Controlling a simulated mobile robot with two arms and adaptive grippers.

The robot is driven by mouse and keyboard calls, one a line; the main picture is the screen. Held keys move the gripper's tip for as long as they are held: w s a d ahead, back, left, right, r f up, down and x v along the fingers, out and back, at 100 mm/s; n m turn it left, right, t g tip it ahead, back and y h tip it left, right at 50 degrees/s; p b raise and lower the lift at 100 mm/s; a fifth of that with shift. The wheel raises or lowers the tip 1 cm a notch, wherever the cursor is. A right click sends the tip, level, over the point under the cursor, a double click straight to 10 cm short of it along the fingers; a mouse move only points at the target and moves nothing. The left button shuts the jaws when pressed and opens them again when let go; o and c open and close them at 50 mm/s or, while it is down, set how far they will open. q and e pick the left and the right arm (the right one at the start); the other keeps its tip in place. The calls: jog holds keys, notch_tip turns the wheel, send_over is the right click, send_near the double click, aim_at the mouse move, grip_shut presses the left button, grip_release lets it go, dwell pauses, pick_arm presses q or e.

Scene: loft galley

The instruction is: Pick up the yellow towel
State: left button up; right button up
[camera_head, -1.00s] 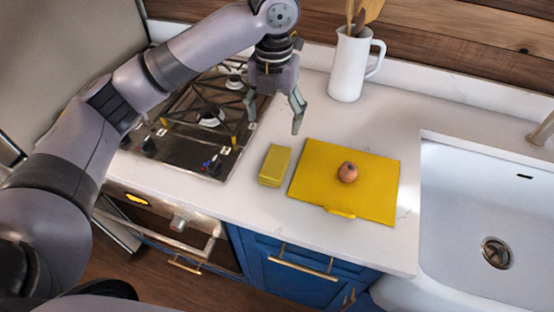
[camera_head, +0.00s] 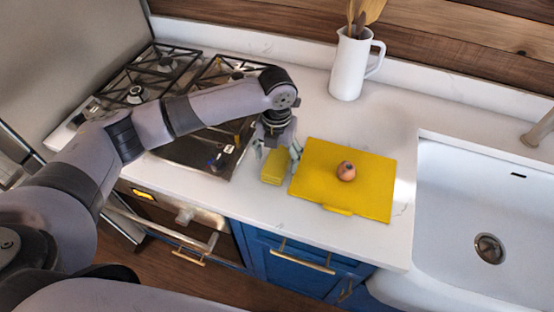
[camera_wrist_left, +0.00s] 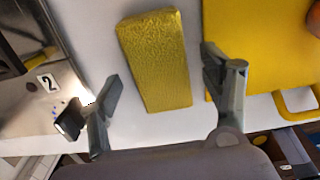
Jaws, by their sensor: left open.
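The yellow towel (camera_head: 272,168) is a small folded block on the white counter, between the stove and the yellow cutting board. My left gripper (camera_head: 277,158) is open above it, and its fingers partly hide the towel's far end in the head view. In the left wrist view the towel (camera_wrist_left: 155,62) lies between the two spread fingers of the gripper (camera_wrist_left: 162,92), with a gap on both sides. Nothing is held. My right gripper is not in view.
The yellow cutting board (camera_head: 372,188) lies close to the right of the towel, with a round brownish item (camera_head: 346,171) on it. The gas stove (camera_head: 200,150) is at left, the sink (camera_head: 475,215) at right. A white utensil pitcher (camera_head: 350,68) stands at the back.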

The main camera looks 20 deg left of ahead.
pick_arm(q)
jog(key=shift+f, duration=0.1)
jog(key=shift+c, duration=0.3)
jog(key=c, duration=1.2)
